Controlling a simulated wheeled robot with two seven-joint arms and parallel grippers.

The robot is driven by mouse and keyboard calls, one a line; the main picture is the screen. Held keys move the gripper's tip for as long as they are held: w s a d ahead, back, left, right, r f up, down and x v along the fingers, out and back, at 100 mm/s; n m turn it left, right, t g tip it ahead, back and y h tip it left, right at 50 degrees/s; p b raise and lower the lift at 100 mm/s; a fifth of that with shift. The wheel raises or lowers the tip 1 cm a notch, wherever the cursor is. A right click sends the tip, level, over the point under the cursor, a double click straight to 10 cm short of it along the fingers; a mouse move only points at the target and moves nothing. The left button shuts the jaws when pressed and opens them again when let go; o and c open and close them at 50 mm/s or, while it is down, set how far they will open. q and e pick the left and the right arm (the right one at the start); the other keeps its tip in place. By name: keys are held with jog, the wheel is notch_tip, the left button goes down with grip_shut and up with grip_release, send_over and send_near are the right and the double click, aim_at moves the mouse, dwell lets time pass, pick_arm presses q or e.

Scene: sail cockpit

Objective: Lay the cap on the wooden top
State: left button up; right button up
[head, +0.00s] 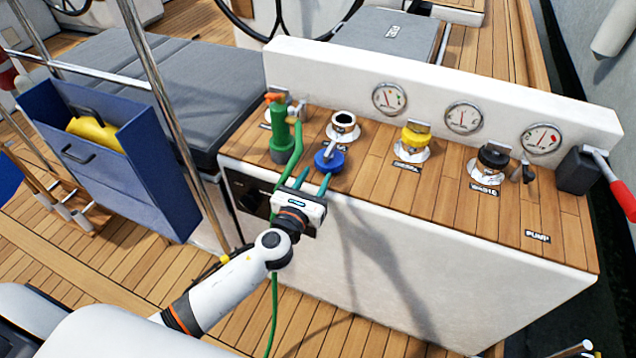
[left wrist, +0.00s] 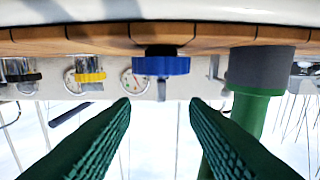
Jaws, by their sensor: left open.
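The blue cap (head: 328,161) rests on the wooden top (head: 370,180) near its front edge, just in front of an uncapped white filler (head: 343,126). In the left wrist view, which is upside down, the blue cap (left wrist: 161,66) sits against the wood with its grip upward. My left gripper (head: 314,178) is at the front edge of the top, open. Its green fingers (left wrist: 160,104) are apart, with the cap beyond the gap between their tips and nothing held. My right gripper is not in view.
A green nozzle (head: 279,132) with a hose stands left of the cap. A yellow cap (head: 415,136) and a black cap (head: 493,156) sit on fillers to the right. A white gauge panel (head: 425,90) rises behind. Bare wood lies between the fillers.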

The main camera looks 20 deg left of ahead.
pick_arm(q)
jog(key=s+f+n+g, duration=0.3)
jog(key=s+f+n, duration=0.2)
jog(key=f+n, duration=0.4)
jog(key=s+f+n+g, duration=0.3)
jog(key=s+f+n, duration=0.3)
jog(key=f, duration=0.5)
jog(key=s+f+n+g, duration=0.3)
jog(key=s+f+n, duration=0.1)
jog(key=f+n, duration=0.55)
jog(key=s+a+f+n+g, duration=0.2)
jog(key=s+f+n+g, duration=0.15)
jog(key=s+f, duration=0.85)
jog(key=s+a+f+n+g+y, duration=0.1)
jog(key=s+f+n+g, duration=0.2)
jog(key=s, duration=0.7)
jog(key=s+a+f+n+g, duration=0.1)
jog(key=s+f+n+g, duration=0.3)
jog(key=s, duration=0.7)
notch_tip(320, 180, up, 6)
jog(key=t+p, duration=0.2)
jog(key=p, duration=0.4)
jog(key=shift+w+m+p, duration=0.25)
jog(key=shift+m+p, duration=0.05)
jog(key=shift+m, duration=0.1)
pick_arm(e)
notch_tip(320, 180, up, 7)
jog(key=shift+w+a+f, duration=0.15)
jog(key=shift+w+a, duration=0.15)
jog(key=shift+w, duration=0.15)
